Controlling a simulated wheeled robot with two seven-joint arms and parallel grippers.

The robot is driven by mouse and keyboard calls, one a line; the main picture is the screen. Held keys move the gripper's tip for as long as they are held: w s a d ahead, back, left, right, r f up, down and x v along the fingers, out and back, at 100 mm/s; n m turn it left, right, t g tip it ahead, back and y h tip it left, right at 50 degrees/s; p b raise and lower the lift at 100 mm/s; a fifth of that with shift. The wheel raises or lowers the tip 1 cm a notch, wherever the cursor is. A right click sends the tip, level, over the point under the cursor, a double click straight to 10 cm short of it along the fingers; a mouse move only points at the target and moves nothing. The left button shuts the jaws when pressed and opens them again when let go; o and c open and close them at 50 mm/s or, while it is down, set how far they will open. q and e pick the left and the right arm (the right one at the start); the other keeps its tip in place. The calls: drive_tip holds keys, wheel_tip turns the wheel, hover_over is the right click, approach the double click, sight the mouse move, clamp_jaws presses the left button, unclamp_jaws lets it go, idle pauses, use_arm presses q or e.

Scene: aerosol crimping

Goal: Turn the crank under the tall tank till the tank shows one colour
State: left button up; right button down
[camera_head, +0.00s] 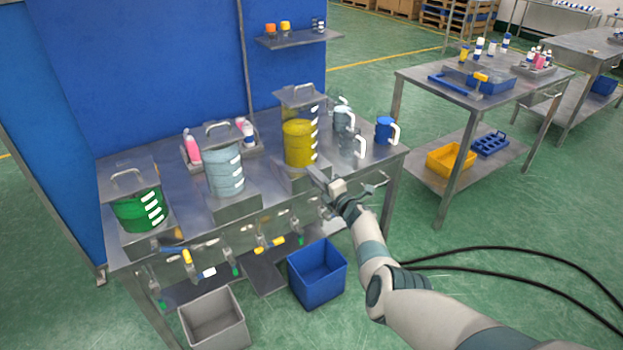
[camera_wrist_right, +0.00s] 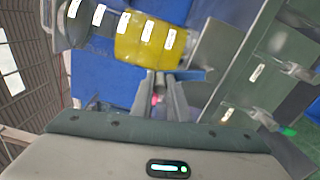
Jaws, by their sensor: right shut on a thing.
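The tall tank (camera_head: 299,143) stands on a metal base at the right half of the bench. Its lower part is yellow, and its clear upper part lets the blue wall show through; fine streaks in the yellow are too small to judge. It also shows in the right wrist view (camera_wrist_right: 145,40). My right gripper (camera_head: 322,180) is at the front of this tank's base. In the right wrist view its fingers (camera_wrist_right: 161,98) are closed together, with a small reddish piece between them, likely the crank's handle. The rest of the crank is hidden. My left gripper is out of view.
A pale blue tank (camera_head: 224,170) and a green tank (camera_head: 139,210) stand to the left. Clear and blue jugs (camera_head: 384,130) stand to the right. Taps line the bench's front, above a grey bin (camera_head: 213,318) and blue bin (camera_head: 317,272) on the floor.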

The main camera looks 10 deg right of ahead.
drive_tip(key=shift+w+d+r, duration=0.15)
drive_tip(key=shift+d+r, duration=0.1)
drive_tip(key=shift+d, duration=0.1)
drive_tip(key=c, duration=1.7)
unclamp_jaws()
drive_tip(key=shift+f, duration=0.1)
drive_tip(key=shift+p+v, duration=2.35)
drive_tip(key=shift+v, duration=6.35)
